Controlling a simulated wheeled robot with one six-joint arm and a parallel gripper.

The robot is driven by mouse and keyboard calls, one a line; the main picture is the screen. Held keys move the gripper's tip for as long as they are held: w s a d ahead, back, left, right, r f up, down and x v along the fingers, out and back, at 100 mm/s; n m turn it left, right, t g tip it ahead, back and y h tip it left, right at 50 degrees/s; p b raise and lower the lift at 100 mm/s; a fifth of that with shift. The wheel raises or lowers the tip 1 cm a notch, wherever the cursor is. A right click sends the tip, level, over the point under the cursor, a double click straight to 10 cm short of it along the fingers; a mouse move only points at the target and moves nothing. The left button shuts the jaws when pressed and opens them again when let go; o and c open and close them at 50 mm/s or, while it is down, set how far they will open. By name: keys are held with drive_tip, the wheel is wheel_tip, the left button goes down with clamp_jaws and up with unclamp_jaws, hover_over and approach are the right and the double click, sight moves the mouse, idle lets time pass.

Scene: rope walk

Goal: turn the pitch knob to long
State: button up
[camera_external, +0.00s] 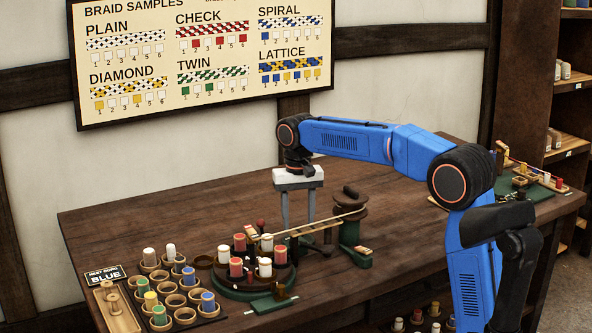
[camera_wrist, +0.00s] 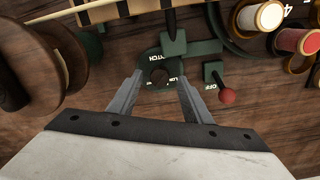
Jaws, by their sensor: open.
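The pitch knob (camera_wrist: 158,76) is a small dark piece on a green plate in the wrist view. The plate's lettering reads partly as "PITCH" above it and "LO…" at its right; the rest is covered. I cannot tell which way the knob points. My gripper (camera_wrist: 158,82) is open, with one finger on each side of the knob. Whether the fingers touch it is unclear. In the external view my gripper (camera_external: 298,226) points straight down behind the braiding machine (camera_external: 249,283), and the knob cannot be made out there.
A red-balled lever (camera_wrist: 227,95) marked "OFF" stands close to the right finger. A wooden reel (camera_wrist: 75,65) is at the left, and bobbins (camera_wrist: 262,17) are at the upper right. A bobbin rack (camera_external: 176,299) stands at the front left. The table's back left is clear.

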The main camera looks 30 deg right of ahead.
drive_tip(key=shift+f, duration=0.85)
drive_tip(key=c, duration=1.1)
drive_tip(key=shift+o, duration=0.2)
drive_tip(key=shift+n, duration=0.4)
drive_tip(key=n, duration=0.3)
drive_tip(key=shift+n, duration=2.5)
